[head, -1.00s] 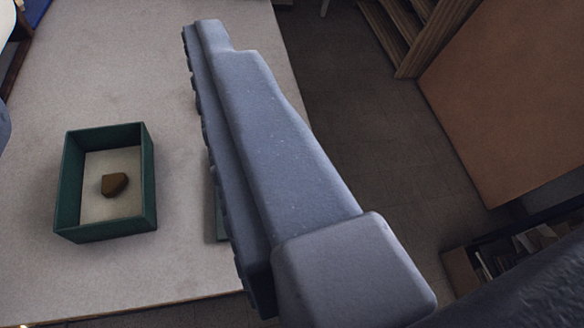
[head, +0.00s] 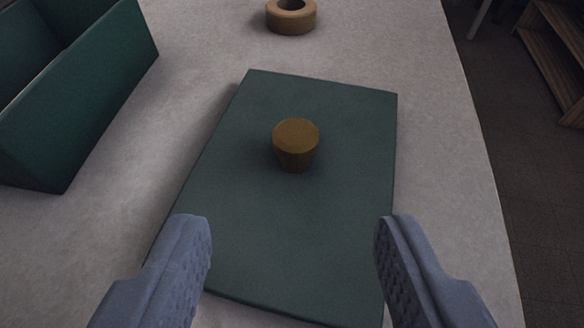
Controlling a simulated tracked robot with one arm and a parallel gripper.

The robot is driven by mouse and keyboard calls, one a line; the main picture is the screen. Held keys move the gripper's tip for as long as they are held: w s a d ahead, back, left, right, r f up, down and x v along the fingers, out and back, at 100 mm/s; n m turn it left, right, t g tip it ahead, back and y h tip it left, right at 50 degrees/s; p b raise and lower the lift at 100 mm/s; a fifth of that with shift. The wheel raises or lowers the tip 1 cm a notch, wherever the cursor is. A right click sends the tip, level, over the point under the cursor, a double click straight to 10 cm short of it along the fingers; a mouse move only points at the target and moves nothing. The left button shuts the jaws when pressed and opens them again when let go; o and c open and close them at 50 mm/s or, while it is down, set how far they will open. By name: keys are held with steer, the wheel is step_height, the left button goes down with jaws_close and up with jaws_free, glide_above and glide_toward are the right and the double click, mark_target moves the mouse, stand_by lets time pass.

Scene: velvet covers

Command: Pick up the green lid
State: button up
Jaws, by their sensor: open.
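The green lid (head: 325,225) lies flat on the table in the middle of the head view. It is a dark green rectangular plate with a round brown knob (head: 296,144) standing at its upper middle. My gripper (head: 293,228) is open and empty. Its two grey fingers show at the lower left and lower right, over the near part of the lid, with the knob ahead of them and between their lines. The near corners of the lid are partly hidden by the fingers. The green box (head: 85,95) stands to the left of the lid, cut off by the picture edge.
A tan ring (head: 291,16) lies on the table beyond the lid. The table (head: 450,200) ends at the right, with dark floor past it. A wooden shelf (head: 555,50) stands on the floor at the upper right. A strip of table between box and lid is clear.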

mark_target(296, 145)
steer(key=x, duration=0.6)
steer(key=shift+w+f, duration=0.1)
steer(key=shift+w, duration=0.15)
steer(key=shift+f+b+x, duration=0.2)
steer(key=shift+b+x, duration=0.25)
steer(key=shift+x, duration=2.15)
steer(key=shift+s+d, duration=0.1)
steer(key=shift+c, duration=0.2)
jaws_close()
